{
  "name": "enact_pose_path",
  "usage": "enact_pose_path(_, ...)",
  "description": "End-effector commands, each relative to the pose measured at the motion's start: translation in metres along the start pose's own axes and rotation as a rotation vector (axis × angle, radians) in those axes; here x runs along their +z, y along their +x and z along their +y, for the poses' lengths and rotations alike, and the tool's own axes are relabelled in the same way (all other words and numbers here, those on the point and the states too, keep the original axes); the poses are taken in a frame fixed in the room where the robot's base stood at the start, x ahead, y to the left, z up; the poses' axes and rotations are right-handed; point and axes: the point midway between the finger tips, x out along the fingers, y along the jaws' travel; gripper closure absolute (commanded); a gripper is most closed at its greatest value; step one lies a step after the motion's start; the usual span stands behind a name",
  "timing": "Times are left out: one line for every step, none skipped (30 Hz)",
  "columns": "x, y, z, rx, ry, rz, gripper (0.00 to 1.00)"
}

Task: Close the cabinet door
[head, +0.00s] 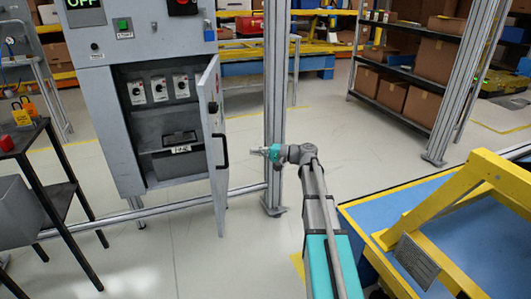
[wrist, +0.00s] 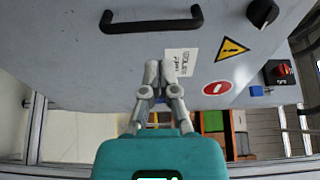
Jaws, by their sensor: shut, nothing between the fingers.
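The grey cabinet (head: 155,48) stands at the left in the head view, and its door (head: 213,180) is swung open toward me. The door's black handle (head: 221,150) is on the side facing my gripper; a black handle (wrist: 150,23) also shows at the top of the wrist view. My gripper (head: 254,150) is to the right of the door, pointing left at about handle height. In the wrist view, its fingers (wrist: 160,68) are shut and empty in front of the grey panel, below the handle in the picture. I cannot tell whether they touch it.
Inside the cabinet are several switches (head: 159,88) and a dark box (head: 180,142). A metal post (head: 276,90) stands close behind my gripper. A yellow-framed blue table (head: 385,210) is at the right, and a black cart (head: 45,165) is at the left.

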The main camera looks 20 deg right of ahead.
Motion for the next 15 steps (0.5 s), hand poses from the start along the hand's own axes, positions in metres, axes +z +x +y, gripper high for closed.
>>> enact_pose_path(0.0,0.008,0.0,0.0,0.0,-0.002,1.0)
enact_pose_path(0.0,0.013,0.0,0.0,0.0,-0.002,1.0)
enact_pose_path(0.0,0.019,0.0,0.0,0.0,-0.002,1.0)
enact_pose_path(0.0,0.024,0.0,0.0,0.0,-0.002,1.0)
enact_pose_path(0.0,0.028,0.0,0.0,0.0,-0.002,1.0)
enact_pose_path(0.0,0.034,0.0,0.0,0.0,-0.002,1.0)
enact_pose_path(0.0,0.038,0.0,0.0,0.0,-0.002,1.0)
enact_pose_path(0.0,0.043,0.0,0.0,0.0,-0.002,1.0)
enact_pose_path(0.0,0.048,0.0,0.0,0.0,-0.002,1.0)
enact_pose_path(0.0,0.052,0.0,0.0,0.0,-0.002,1.0)
enact_pose_path(0.0,0.056,0.0,0.0,0.0,-0.002,1.0)
enact_pose_path(0.0,0.061,0.0,0.0,0.0,-0.002,1.0)
enact_pose_path(0.0,0.064,0.0,0.0,0.0,-0.001,1.0)
enact_pose_path(0.0,0.067,0.0,0.0,0.0,-0.001,1.0)
enact_pose_path(0.0,0.07,0.0,0.0,0.0,-0.001,1.0)
